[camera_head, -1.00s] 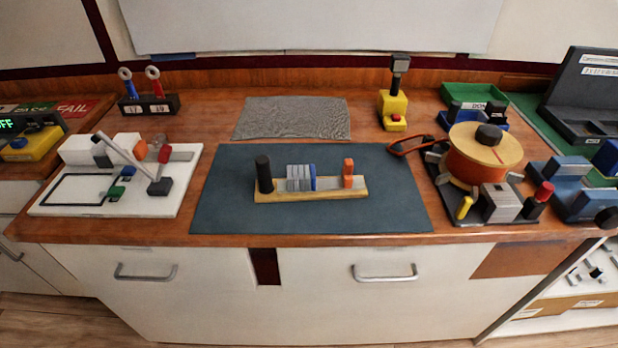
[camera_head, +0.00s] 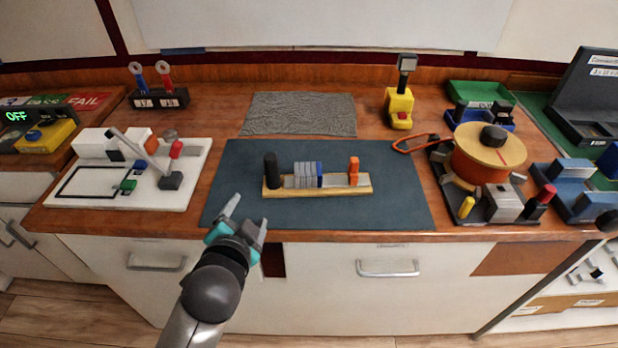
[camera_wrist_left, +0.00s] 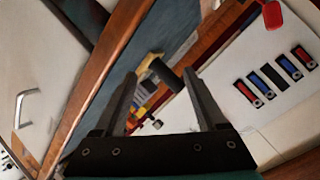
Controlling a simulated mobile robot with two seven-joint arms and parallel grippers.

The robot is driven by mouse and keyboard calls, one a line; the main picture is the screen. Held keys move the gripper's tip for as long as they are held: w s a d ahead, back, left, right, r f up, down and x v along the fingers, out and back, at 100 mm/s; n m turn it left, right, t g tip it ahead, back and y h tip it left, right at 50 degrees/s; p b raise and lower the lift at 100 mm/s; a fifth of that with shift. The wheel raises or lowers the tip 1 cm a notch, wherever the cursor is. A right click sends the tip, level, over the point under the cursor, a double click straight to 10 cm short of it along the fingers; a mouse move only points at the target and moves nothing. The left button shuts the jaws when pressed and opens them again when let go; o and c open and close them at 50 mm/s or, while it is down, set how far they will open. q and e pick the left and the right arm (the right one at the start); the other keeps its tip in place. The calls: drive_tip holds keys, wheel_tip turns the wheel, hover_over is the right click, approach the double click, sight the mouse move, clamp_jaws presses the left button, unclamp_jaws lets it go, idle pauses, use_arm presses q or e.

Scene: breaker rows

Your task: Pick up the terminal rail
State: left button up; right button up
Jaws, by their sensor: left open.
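The terminal rail (camera_head: 340,189) lies on the dark blue mat (camera_head: 400,212). It has a yellowish base, a black upright post at its left end, grey and blue blocks in the middle and an orange block near the right end. My left gripper (camera_head: 249,210) is open and empty over the mat's front left edge, to the left of and nearer than the rail. In the left wrist view, the rail's black post (camera_wrist_left: 168,76) shows between the open fingers (camera_wrist_left: 165,90), some way off, with part of the yellow base behind. My right gripper is not in view.
A white board with a lever (camera_head: 85,187) stands left of the mat. An orange-wrapped spool (camera_head: 485,165) and a red-orange looped tool (camera_head: 412,143) are at the right. A grey textured mat (camera_head: 300,113) lies behind. The blue mat is clear around the rail.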

use_arm(q)
drive_tip(key=w+d+r+m+t+h, duration=0.25)
drive_tip(key=d+r+m+h, duration=0.4)
drive_tip(key=r+m, duration=0.35)
drive_tip(key=w+d+r+m+t+h, duration=0.2)
drive_tip(key=d+r+m+t+h, duration=0.35)
drive_tip(key=r, duration=0.75)
drive_tip(key=s+d+r+m+g+h, duration=0.25)
drive_tip(key=d+m+g+h, duration=0.35)
drive_tip(key=m, duration=0.5)
drive_tip(key=s+d+r+m+g+h, duration=0.1)
drive_tip(key=s+d+m+g+h, duration=0.25)
drive_tip(key=d+m+g, duration=0.6)
drive_tip(key=m+g+y, duration=0.1)
drive_tip(key=m+y, duration=2.2)
approach(272, 169)
drive_tip(key=x, duration=0.5)
drive_tip(key=shift+w+d+f, duration=0.15)
drive_tip(key=shift+w+d, duration=0.1)
drive_tip(key=shift+w, duration=0.15)
drive_tip(key=shift+a+b+x, duration=0.15)
drive_tip(key=shift+b+x, duration=0.1)
drive_tip(key=shift+x, duration=1.3)
drive_tip(key=shift+a+b+x, duration=0.15)
drive_tip(key=shift+b+x, duration=0.05)
drive_tip(key=shift+x, duration=1.3)
